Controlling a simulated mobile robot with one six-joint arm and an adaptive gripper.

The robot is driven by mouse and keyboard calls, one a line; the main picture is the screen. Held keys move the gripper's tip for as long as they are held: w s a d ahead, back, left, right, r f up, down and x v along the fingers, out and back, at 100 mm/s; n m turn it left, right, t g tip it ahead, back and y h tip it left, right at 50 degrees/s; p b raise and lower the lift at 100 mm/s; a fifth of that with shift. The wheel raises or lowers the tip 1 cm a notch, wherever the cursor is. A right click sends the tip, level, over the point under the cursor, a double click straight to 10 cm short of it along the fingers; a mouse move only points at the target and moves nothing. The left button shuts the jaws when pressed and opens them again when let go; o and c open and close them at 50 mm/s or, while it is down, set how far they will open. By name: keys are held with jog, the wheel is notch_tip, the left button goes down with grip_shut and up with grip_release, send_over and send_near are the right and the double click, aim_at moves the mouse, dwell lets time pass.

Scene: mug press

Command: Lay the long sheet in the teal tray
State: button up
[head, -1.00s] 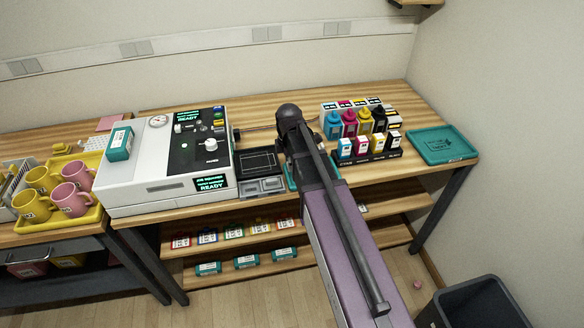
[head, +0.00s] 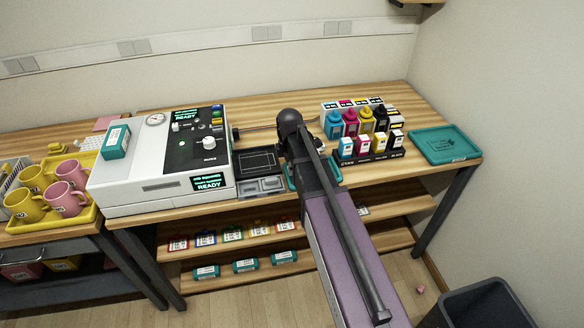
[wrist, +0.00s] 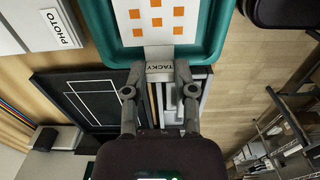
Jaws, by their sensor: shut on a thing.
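The long sheet (wrist: 160,25) is white with orange squares and has a grey end marked TACKY. My gripper (wrist: 160,70) is shut on that marked end in the wrist view. The sheet runs from the fingers over a teal tray (wrist: 98,28), whose near rim lies just beyond the fingertips. I cannot tell whether the sheet touches the tray floor; its far end is out of frame. In the head view this tray (head: 334,177) shows only partly beside my arm, which hides the gripper and sheet.
Another teal tray (head: 445,145) lies at the table's right end. A white press machine (head: 160,165) and a dark framed plate (head: 258,162) stand to the left. Ink bottles (head: 351,122) and cartridges stand behind my arm. A dark bin (head: 485,305) is on the floor at right.

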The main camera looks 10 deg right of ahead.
jog(key=shift+f+b, duration=0.55)
jog(key=o, duration=0.8)
jog(key=shift+c, duration=0.2)
jog(key=shift+r, duration=0.2)
notch_tip(320, 180, up, 13)
jog(key=p, duration=1.3)
jog(key=shift+f, duration=0.15)
jog(key=shift+s, duration=0.1)
